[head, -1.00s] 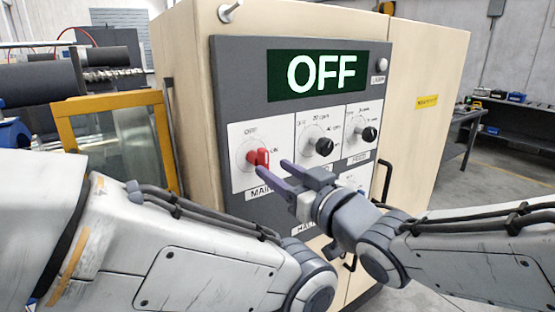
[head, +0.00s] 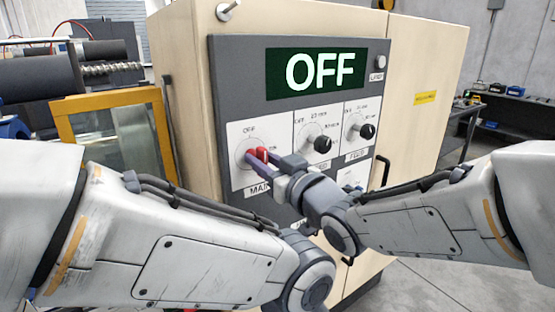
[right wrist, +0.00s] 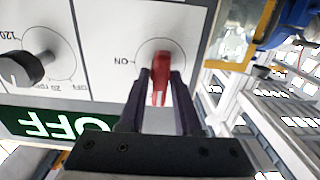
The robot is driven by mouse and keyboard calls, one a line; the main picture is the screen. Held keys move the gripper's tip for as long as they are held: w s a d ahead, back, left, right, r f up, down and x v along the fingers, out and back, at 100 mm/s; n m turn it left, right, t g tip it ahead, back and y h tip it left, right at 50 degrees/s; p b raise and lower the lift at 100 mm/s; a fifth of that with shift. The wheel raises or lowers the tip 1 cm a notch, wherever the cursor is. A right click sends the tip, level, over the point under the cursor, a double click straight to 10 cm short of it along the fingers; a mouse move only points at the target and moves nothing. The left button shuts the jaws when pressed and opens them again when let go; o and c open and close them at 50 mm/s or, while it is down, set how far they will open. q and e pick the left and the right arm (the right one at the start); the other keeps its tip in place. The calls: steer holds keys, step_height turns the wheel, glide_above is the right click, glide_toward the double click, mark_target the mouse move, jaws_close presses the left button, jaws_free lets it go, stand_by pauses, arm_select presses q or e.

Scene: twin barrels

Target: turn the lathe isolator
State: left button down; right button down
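The lathe isolator is a red handle (head: 262,154) on a round base at the left of the grey control panel (head: 228,75), with OFF above it and ON at its right. The handle stands roughly upright. My right gripper (head: 261,160) has its fingers on either side of the handle. In the right wrist view the red handle (right wrist: 161,75) sits between the two fingertips (right wrist: 162,88), with narrow gaps beside it, so the gripper looks open around it. The display (head: 315,73) reads OFF. My left forearm crosses the lower left; its gripper is out of view.
Two black knobs, the nearer (head: 322,144) and the farther (head: 367,131), sit right of the isolator on the same panel. A yellow-framed guard (head: 85,104) stands left of the cream cabinet (head: 425,100). A dark bench (head: 505,118) is at the far right.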

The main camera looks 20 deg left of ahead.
steer(key=shift+m, duration=0.3)
steer(key=m, duration=0.3)
steer(key=shift+w+d+m, duration=0.1)
steer(key=shift+m, duration=0.2)
steer(key=m, duration=0.4)
steer(key=shift+w+d+f+m, duration=0.1)
steer(key=shift+m, duration=0.2)
steer(key=m, duration=0.4)
steer(key=shift+m+p, duration=0.3)
steer(key=shift+p, duration=0.1)
steer(key=shift+f+m+p, duration=0.15)
steer(key=shift+m+p, duration=0.1)
steer(key=shift+m, duration=0.85)
steer(key=shift+f+m+p, duration=0.1)
steer(key=shift+m+p, duration=0.1)
steer(key=shift+m, duration=0.9)
steer(key=c, duration=0.8)
jaws_free()
steer(key=shift+d, duration=0.15)
